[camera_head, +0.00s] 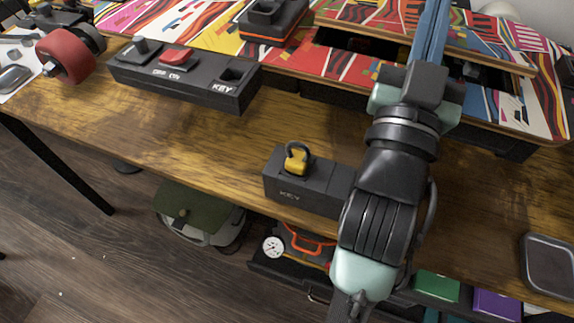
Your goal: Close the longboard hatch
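The longboard (310,62) lies across the back of the wooden workbench, with a red, white and multicoloured pattern. Its hatch lid (480,38) is a patterned panel with a wooden edge, raised above the deck. A dark opening (345,42) shows below the lid, so the hatch stands open. My gripper (432,22) reaches over the lid from the front, with its long blue fingers pointing to the back. The fingers overlap the lid in the picture; I cannot tell whether they touch it or whether they are apart.
A black control box (180,78) with a red switch and key slot stands left. A key box (310,182) with a yellow key sits at the bench's front, beside my arm. A red wheel (65,56) lies far left. A metal tray (550,262) is at right.

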